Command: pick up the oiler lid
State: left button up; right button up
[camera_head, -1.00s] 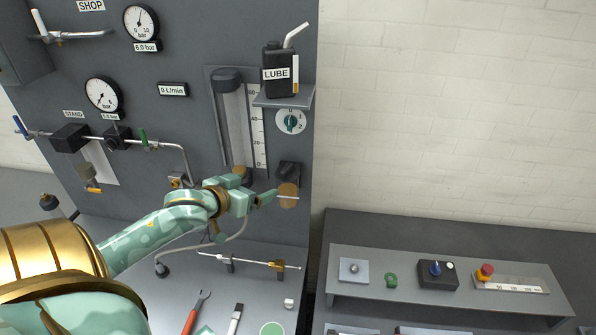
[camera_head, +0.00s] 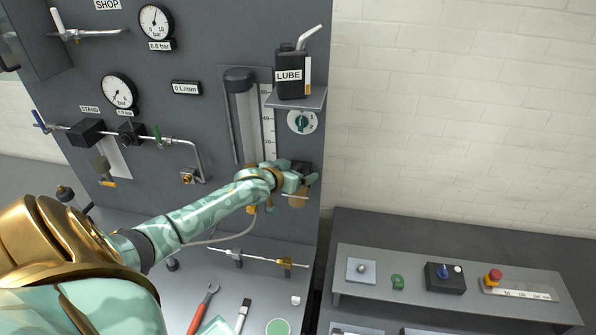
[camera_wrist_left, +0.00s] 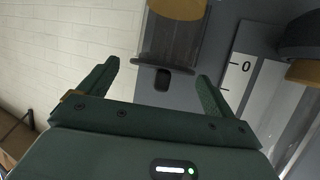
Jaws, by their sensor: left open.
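The oiler (camera_head: 298,200) is on the panel below the LUBE shelf, a dark block over a brass-coloured lower part. My left gripper (camera_head: 308,179) is in front of it and covers part of it. In the left wrist view the gripper (camera_wrist_left: 155,80) is open, its two dark green fingers apart. The oiler (camera_wrist_left: 172,38) shows beyond them as a grey body with a brass part at the top edge. A small dark knob (camera_wrist_left: 163,80) lies between the fingertips and may be the lid; I cannot tell whether a finger touches it.
The flow tube with its scale (camera_head: 268,130) is left of the oiler. The LUBE bottle (camera_head: 292,75) stands on a shelf (camera_head: 312,99) above, with a dial (camera_head: 302,121) below it. A rod (camera_head: 262,259) runs low across the bench. The wall at right is bare.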

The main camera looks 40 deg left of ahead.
pick_arm(q)
jog(key=shift+s, duration=0.1)
jog(key=shift+s, duration=0.1)
jog(key=c, duration=1)
